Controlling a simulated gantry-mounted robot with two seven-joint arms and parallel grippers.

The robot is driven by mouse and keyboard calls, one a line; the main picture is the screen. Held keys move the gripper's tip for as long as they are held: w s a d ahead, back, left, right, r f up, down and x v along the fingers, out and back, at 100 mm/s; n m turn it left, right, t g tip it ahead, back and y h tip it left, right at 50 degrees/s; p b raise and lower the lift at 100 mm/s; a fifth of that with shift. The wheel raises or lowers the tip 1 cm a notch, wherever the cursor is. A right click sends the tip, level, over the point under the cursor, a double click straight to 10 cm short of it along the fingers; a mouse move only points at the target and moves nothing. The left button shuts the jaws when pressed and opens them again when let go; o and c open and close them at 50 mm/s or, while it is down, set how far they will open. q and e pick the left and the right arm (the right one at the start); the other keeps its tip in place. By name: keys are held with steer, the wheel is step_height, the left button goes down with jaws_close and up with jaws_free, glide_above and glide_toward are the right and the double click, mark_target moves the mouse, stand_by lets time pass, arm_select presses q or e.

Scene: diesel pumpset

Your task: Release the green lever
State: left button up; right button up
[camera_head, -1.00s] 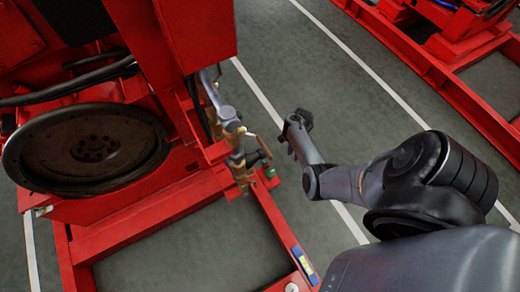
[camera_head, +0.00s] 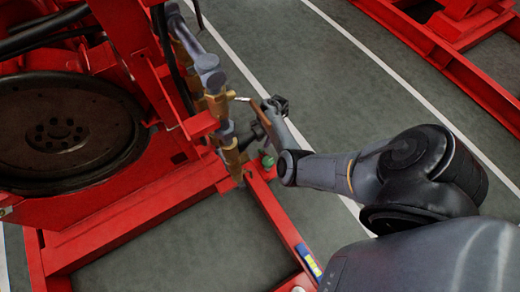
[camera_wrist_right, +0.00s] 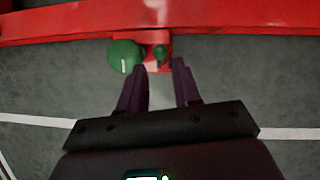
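A green part (camera_head: 268,162) sits at the red frame's inner corner in the head view, beside the brass-and-grey pipework; I take it for the green lever. In the right wrist view, a round green knob (camera_wrist_right: 125,57) and a smaller green piece (camera_wrist_right: 160,52) sit at a red bracket. My right gripper (camera_wrist_right: 164,66) is open, its two dark fingers apart with nothing held between them. The smaller green piece lies just beyond the fingertips; contact cannot be told. In the head view my right gripper (camera_head: 273,105) is beside the pipework. My left gripper is out of view.
The pipework (camera_head: 215,95) stands close left of my right gripper. A red engine frame with a large dark flywheel (camera_head: 62,130) fills the left. A red frame rail (camera_head: 285,225) runs toward the front. Grey floor (camera_head: 345,95) is open to the right.

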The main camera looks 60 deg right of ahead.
mark_target(260, 150)
steer(key=b+x, duration=0.3)
steer(key=x, duration=0.3)
steer(key=shift+b, duration=0.35)
steer(key=shift+b+x, duration=0.5)
steer(key=shift+x, duration=0.3)
steer(key=c, duration=0.4)
jaws_close()
